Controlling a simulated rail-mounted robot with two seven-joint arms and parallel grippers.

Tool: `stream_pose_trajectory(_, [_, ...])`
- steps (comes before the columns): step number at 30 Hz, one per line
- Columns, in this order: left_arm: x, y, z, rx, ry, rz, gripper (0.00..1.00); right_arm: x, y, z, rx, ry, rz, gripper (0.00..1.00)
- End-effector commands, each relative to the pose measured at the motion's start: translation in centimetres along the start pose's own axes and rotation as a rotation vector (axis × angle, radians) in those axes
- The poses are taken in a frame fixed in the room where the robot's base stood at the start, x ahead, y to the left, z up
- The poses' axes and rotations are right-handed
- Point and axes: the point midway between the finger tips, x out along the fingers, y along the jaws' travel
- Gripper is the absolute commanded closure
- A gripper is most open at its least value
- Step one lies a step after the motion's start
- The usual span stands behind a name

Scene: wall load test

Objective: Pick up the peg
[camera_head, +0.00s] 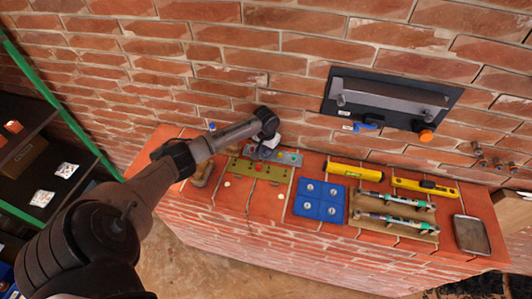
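I cannot tell for sure which thing is the peg. My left arm comes in from the left, and its gripper (266,147) is over the back left of the brick counter, at a grey panel with coloured buttons (290,157). The fingers are small and dark, so their opening and anything between them cannot be made out. A small blue thing (212,126) shows just behind my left forearm. Several short brownish pegs or hooks (482,160) stick out of the wall at the far right. My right gripper is not in view.
On the brick counter (265,205) are a green strip (260,170), a blue block (320,201), two yellow tools (356,172) (426,187), a holder with tubes (398,222) and a grey tray (471,235). Shelves (40,165) stand left.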

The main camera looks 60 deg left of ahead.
Motion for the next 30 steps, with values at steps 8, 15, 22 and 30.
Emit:
stream_pose_trajectory(8, [0.0,0.0,0.0,0.000,0.000,0.000,1.00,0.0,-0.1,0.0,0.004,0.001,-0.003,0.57])
stream_pose_trajectory(15, [-0.2,0.0,0.0,0.000,0.001,0.000,1.00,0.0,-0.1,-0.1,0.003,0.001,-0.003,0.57])
stream_pose_trajectory(22, [-2.2,-0.1,-0.1,0.001,0.003,0.000,1.00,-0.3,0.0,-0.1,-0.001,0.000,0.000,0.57])
stream_pose_trajectory(30, [-5.9,2.6,1.3,0.006,0.002,0.003,1.00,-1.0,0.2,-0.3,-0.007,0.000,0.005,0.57])
